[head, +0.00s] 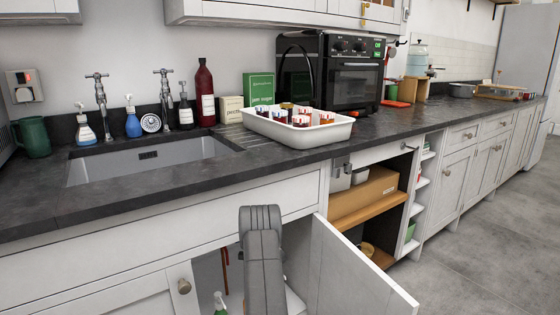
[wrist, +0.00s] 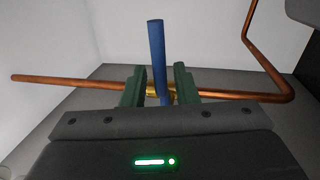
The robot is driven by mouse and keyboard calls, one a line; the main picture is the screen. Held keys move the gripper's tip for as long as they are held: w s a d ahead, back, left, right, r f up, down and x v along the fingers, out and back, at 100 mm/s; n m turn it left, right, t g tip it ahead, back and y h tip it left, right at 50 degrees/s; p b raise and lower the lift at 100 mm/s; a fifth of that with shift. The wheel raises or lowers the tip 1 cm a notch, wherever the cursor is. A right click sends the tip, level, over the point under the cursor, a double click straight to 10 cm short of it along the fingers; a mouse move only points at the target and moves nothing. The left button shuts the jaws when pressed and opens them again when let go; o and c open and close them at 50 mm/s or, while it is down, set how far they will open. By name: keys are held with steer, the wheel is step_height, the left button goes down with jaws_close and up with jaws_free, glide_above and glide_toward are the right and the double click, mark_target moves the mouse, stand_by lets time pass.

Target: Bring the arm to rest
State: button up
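In the wrist view my gripper (wrist: 159,75) has its two green fingers apart, one on each side of a blue lever (wrist: 156,45). Gaps show between the lever and both fingers, so it is not clamped. The lever stands roughly upright in the picture, across a copper pipe (wrist: 60,81), with a brass fitting (wrist: 151,89) at the crossing. In the head view my arm reaches down into the open cupboard under the sink; my gripper is hidden there.
The open cupboard door (head: 352,275) stands to the right of my arm. Above are the worktop edge, the sink (head: 150,160) and a white tray (head: 300,134) of small jars. The pipe bends upward at the right in the wrist view.

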steer(key=shift+s+d, duration=0.1)
steer(key=p+v, duration=0.3)
steer(key=v, duration=1)
steer(key=b+x, duration=0.3)
steer(key=x, duration=1)
steer(key=shift+w+a+f, duration=0.15)
steer(key=shift+w+a, duration=0.05)
steer(key=shift+s+d+f+n+b, duration=0.1)
steer(key=shift+d+f+n+b, duration=0.1)
steer(key=shift+n+b, duration=0.6)
steer(key=shift+r, duration=0.1)
